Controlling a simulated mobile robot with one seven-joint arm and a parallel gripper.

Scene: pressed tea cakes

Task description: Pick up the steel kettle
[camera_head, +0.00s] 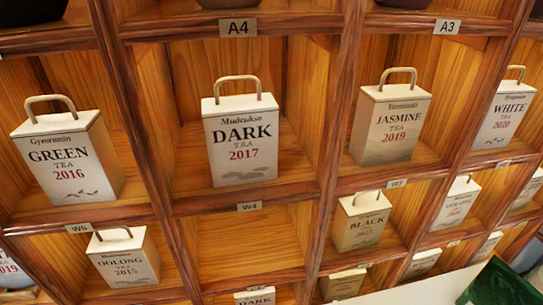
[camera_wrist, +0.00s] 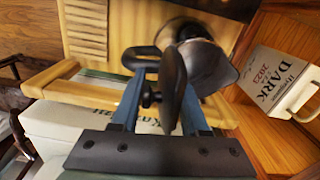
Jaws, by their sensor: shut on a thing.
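The steel kettle shows in the wrist view as a rounded grey metal body (camera_wrist: 208,68) with dark handle parts in front of it. My gripper (camera_wrist: 160,95) has two blue fingers, and they are shut on the kettle's dark handle. The fingers and the handle hide part of the body. I cannot tell whether the kettle's base touches the surface below. Neither the kettle nor my gripper is in the head view.
A wooden slatted tray (camera_wrist: 88,40) lies beside and beneath the kettle in the wrist view. A pale tea box (camera_wrist: 75,120) is close at lower left; a DARK 2023 box (camera_wrist: 277,85) stands at right. The head view shows a wooden shelf (camera_head: 265,225) of tea boxes.

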